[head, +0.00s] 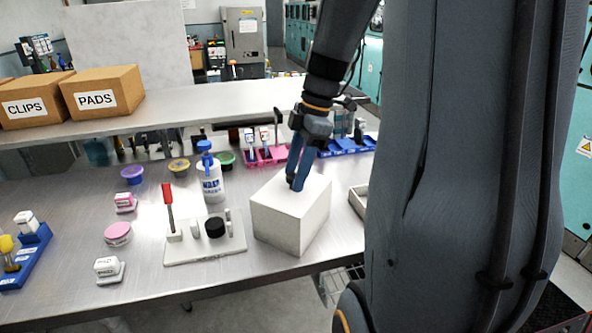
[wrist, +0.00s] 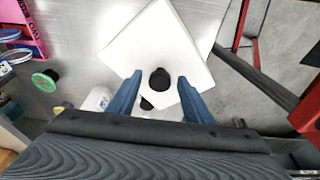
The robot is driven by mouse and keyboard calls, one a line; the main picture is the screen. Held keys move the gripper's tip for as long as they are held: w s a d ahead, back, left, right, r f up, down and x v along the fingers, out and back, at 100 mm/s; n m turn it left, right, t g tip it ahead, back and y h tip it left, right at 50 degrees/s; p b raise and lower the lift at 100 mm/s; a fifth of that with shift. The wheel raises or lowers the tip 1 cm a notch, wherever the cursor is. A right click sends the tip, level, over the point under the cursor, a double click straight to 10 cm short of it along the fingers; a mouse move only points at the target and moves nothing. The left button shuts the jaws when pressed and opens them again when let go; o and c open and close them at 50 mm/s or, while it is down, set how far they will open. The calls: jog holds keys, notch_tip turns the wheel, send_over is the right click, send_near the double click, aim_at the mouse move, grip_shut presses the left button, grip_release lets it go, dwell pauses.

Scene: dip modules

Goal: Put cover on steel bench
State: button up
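The cover, a pale grey-white box (head: 291,214), stands upright at the right part of the steel bench (head: 150,258). A black round knob (wrist: 160,79) sits on its white top in the wrist view. My gripper (head: 296,184) is over the top of the cover, pointing down. In the wrist view its two blue fingers (wrist: 160,98) are apart on either side of the knob, with gaps between. They look open and hold nothing. The cover's underside and anything beneath it are hidden.
Left of the cover is a white plate (head: 205,250) with a red-handled tool and black disc. A white bottle (head: 211,182) and pink rack (head: 266,155) stand behind. A shallow tray (head: 359,200) lies to the right. The front-left bench has bare patches.

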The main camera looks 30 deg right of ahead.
jog(key=shift+r, duration=0.1)
jog(key=b+v, duration=0.2)
jog(key=v, duration=1)
jog(key=shift+b, duration=0.3)
jog(key=shift+d, duration=0.1)
